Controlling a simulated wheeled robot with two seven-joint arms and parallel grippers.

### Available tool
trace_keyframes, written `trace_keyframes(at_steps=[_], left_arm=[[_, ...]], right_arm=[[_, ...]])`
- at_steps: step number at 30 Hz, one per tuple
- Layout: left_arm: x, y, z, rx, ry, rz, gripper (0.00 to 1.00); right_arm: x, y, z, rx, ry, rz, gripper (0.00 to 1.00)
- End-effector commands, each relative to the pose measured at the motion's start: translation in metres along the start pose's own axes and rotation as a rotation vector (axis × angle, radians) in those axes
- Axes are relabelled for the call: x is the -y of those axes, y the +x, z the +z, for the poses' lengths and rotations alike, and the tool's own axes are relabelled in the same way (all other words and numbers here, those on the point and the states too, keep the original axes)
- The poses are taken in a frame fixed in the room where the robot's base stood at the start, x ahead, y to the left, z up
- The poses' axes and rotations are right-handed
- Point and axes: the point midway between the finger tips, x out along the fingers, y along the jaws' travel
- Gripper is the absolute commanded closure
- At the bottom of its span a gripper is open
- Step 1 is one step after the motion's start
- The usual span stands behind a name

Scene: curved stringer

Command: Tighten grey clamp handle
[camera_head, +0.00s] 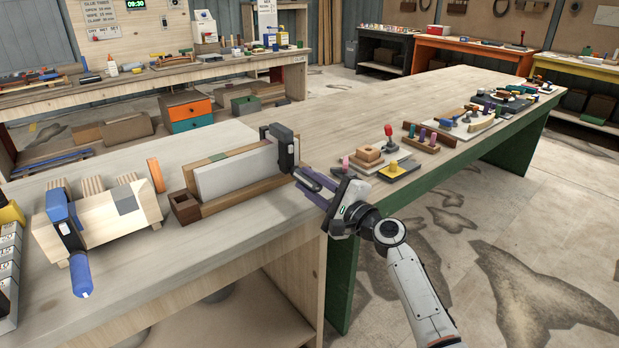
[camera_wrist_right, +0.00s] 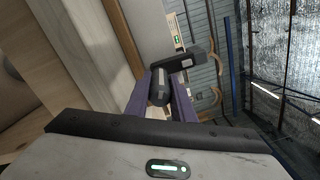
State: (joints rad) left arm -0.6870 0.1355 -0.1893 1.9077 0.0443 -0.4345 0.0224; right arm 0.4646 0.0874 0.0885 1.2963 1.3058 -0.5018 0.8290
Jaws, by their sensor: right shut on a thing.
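The grey clamp (camera_head: 285,146) sits at the right end of a wooden form holding a white panel (camera_head: 235,172) on the bench. Its dark handle (camera_head: 307,180) points toward the front edge of the bench. My right gripper (camera_head: 318,188) is shut on this handle, with its purple fingers on either side. In the right wrist view the grey handle (camera_wrist_right: 160,88) lies between the purple fingers, and the clamp bar (camera_wrist_right: 187,66) shows behind it. The fingers partly hide the handle. My left gripper is not in view.
A blue clamp (camera_head: 67,222) with a blue handle (camera_head: 81,274) grips a wooden block (camera_head: 110,220) at the left. Wooden pegboards and small parts, including a red knob (camera_head: 388,131), stand right of my gripper. The bench top behind the panel is mostly clear.

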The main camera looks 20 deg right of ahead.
Motion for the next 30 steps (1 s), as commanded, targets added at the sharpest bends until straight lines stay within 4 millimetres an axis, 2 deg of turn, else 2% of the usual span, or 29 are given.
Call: trace_keyframes(at_steps=[15,30], left_arm=[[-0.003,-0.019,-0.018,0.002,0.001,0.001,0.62],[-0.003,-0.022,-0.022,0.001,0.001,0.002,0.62]], right_arm=[[0.002,0.0,0.001,-0.001,0.494,-0.01,1.0],[0.002,0.0,-0.001,-0.001,0.923,-0.02,1.0]])
